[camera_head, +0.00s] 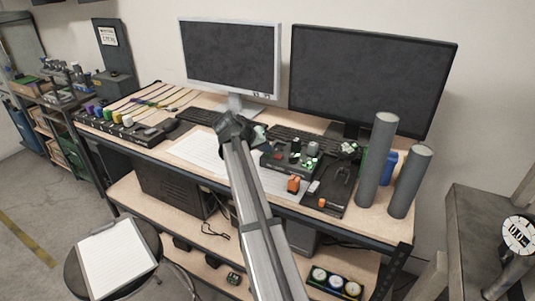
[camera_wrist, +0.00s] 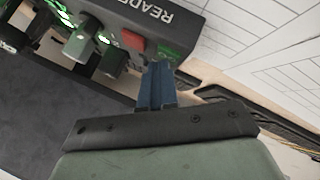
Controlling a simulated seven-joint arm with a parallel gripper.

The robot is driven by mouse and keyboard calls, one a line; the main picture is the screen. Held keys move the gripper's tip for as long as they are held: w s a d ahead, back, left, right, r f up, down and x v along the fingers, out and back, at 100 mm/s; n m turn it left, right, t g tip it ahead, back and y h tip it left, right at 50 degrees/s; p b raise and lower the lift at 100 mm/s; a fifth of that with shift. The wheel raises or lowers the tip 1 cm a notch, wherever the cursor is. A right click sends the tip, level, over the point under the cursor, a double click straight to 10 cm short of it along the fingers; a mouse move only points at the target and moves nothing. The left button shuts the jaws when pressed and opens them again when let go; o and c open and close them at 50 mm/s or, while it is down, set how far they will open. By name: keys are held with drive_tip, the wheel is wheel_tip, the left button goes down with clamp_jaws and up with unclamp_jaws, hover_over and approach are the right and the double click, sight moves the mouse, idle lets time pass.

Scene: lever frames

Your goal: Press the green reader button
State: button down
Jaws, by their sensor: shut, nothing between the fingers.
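The dark reader box (camera_wrist: 188,18) fills the top of the wrist view, its "READER" lettering upside down. A red button (camera_wrist: 131,41) sits on its face, with grey-green knobs or levers (camera_wrist: 82,38) and green-lit marks to its left.
Two grey cylinders (camera_head: 377,160) and (camera_head: 410,181) stand at the right. White paper (camera_head: 195,150) lies left of my arm.

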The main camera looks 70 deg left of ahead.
sight(265, 155)
drive_tip(key=shift+r, duration=0.75)
drive_tip(key=shift+r, duration=2.55)
